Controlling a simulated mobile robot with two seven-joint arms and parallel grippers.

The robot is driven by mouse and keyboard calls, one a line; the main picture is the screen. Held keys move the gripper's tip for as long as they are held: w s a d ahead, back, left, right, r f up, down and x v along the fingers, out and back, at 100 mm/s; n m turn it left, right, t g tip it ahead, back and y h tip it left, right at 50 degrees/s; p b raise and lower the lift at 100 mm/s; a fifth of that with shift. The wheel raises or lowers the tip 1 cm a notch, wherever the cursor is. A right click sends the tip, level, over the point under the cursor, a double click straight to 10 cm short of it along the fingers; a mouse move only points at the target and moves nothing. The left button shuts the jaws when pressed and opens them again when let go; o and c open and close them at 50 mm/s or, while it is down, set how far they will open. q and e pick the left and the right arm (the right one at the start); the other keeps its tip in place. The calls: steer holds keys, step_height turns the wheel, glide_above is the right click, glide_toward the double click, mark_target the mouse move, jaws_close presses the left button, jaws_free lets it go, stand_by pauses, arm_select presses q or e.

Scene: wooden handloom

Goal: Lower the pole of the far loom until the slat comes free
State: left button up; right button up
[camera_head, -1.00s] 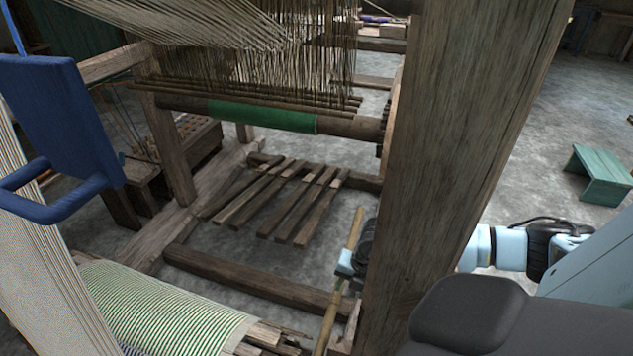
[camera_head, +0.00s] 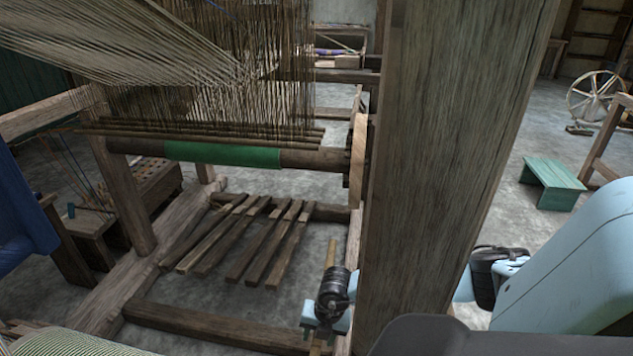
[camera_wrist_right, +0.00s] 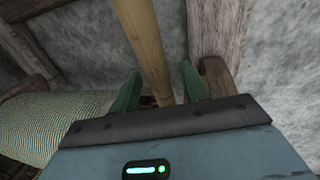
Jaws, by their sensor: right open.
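The far loom has a horizontal cloth beam (camera_head: 310,158) wrapped partly in green. A thin light-brown wooden pole (camera_head: 331,254) stands slightly tilted near the loom's right side. My right gripper (camera_head: 318,332) is at this pole, in front of the floor treadles. In the right wrist view the pole (camera_wrist_right: 147,45) runs down between the two green fingers of the right gripper (camera_wrist_right: 160,88), which are apart. A gap shows between the pole and the left finger. A pale upright wooden piece (camera_head: 357,160) is at the beam's right end; I cannot tell whether it is the slat. My left gripper is out of view.
A thick wooden post (camera_head: 440,150) stands close in front and hides part of my right arm. Several treadles (camera_head: 240,240) lie inside the loom frame. A green bench (camera_head: 552,182) and a spinning wheel (camera_head: 597,97) stand on the floor at right. Striped cloth (camera_head: 70,344) is lower left.

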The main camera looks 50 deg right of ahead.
steer(key=shift+w+f, duration=0.15)
steer(key=shift+f, duration=0.25)
steer(key=shift+c, duration=0.3)
jaws_close()
